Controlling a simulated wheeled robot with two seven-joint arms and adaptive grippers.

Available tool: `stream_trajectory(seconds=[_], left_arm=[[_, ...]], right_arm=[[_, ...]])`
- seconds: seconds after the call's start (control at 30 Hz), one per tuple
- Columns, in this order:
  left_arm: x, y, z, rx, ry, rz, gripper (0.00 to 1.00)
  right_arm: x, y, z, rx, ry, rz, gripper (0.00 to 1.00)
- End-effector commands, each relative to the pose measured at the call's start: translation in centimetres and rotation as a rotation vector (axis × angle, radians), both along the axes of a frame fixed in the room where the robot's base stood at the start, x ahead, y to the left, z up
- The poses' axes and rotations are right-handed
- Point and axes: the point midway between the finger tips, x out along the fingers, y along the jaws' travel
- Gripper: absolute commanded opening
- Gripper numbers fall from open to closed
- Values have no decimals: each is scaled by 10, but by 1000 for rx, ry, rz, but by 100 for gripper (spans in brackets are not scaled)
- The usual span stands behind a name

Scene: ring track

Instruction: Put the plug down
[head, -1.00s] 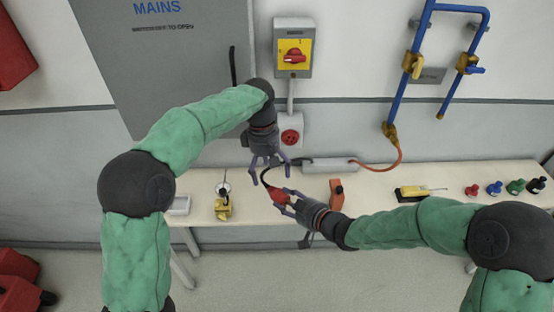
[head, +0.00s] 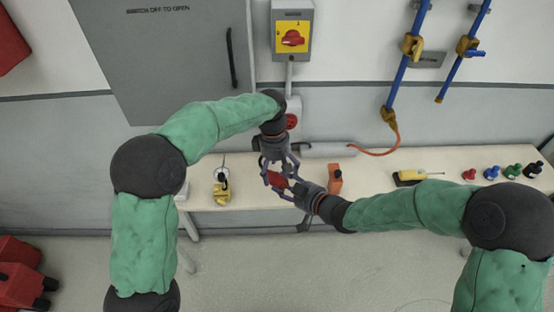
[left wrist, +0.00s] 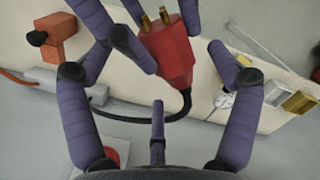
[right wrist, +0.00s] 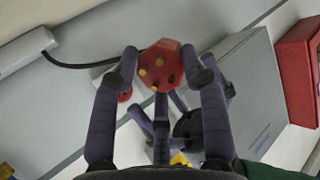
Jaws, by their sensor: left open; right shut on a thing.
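The red plug (head: 277,180) has brass pins and a black cable, and is held over the bench. My right gripper (head: 291,188) is shut on it. In the right wrist view the plug (right wrist: 162,66) sits between the fingertips, pins facing the camera. My left gripper (head: 279,171) is open, close above the plug. In the left wrist view the plug (left wrist: 172,55) lies between its spread fingers, with the cable hanging from its lower end. I cannot tell whether the left fingers touch it.
The bench (head: 400,165) runs below the wall. On it are an orange block-like thing (head: 335,178), a yellow thing (head: 221,192), a screwdriver (head: 420,174) and several coloured plugs (head: 491,174). A red socket (head: 292,121) sits under the mains switch (head: 292,38).

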Motion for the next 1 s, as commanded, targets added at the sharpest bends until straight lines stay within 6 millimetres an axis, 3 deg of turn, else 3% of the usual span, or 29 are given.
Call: stream_trajectory(seconds=[0.2, 0.5, 0.57, 0.73, 0.8, 0.83, 0.9, 0.93, 1.0], left_arm=[[-1, -1, -15, 0, 1, 0, 89], [-2, -1, -17, -1, 1, 0, 89], [-2, -1, -16, -1, 1, 0, 75], [-1, -1, -16, 0, 0, 0, 27], [-1, -2, -16, -1, -1, 0, 23], [-1, -2, -16, -1, -1, 0, 65], [-1, -2, -16, -1, -1, 0, 84], [-1, -2, -16, -1, -1, 0, 89], [-1, -2, -16, -1, -1, 0, 89]], right_arm=[[0, 0, 0, 1, -1, 0, 9], [0, 0, 0, 1, -1, 0, 9], [0, 0, 0, 1, -1, 0, 9], [0, 0, 1, 0, -1, 0, 8], [0, 0, 1, 1, -2, 1, 8], [0, 0, 1, 1, -2, 1, 8], [0, 1, 1, 1, -2, 1, 8], [0, 1, 1, 1, -2, 1, 8], [0, 0, 1, 0, -1, 1, 8]])
